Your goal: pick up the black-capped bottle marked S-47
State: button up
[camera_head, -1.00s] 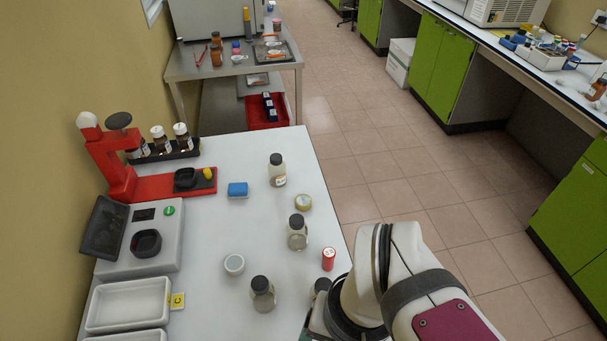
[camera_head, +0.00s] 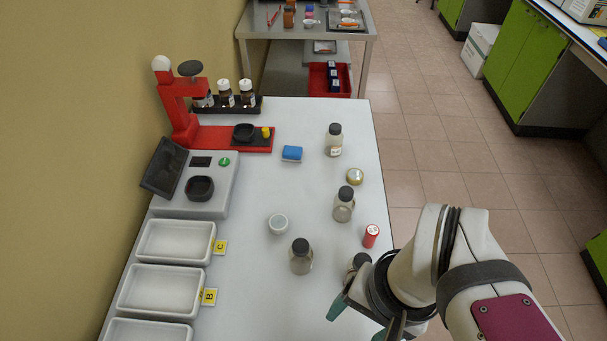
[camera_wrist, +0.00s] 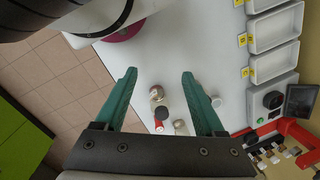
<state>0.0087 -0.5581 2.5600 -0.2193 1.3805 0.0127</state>
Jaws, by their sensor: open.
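Several clear bottles with black caps stand upright on the white table (camera_head: 245,295). In the head view, one is at the back (camera_head: 335,142), one in the middle (camera_head: 344,206), one nearer and to the left (camera_head: 301,258), and one (camera_head: 358,263) is partly covered by my arm. The markings are too small to read, so I cannot tell which is S-47. My gripper (camera_head: 357,325) is open and empty above the near part of the table. In the wrist view its teal fingers (camera_wrist: 160,75) are spread, with a bottle (camera_wrist: 157,93) in the gap between them, farther off.
White trays (camera_head: 176,241), a grey instrument (camera_head: 218,208) and a red stand (camera_head: 180,120) line the left. Clear surface lies around the cup.

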dwell(0.3)
jog(key=o, duration=0.5)
jog(key=shift+c, duration=0.2)
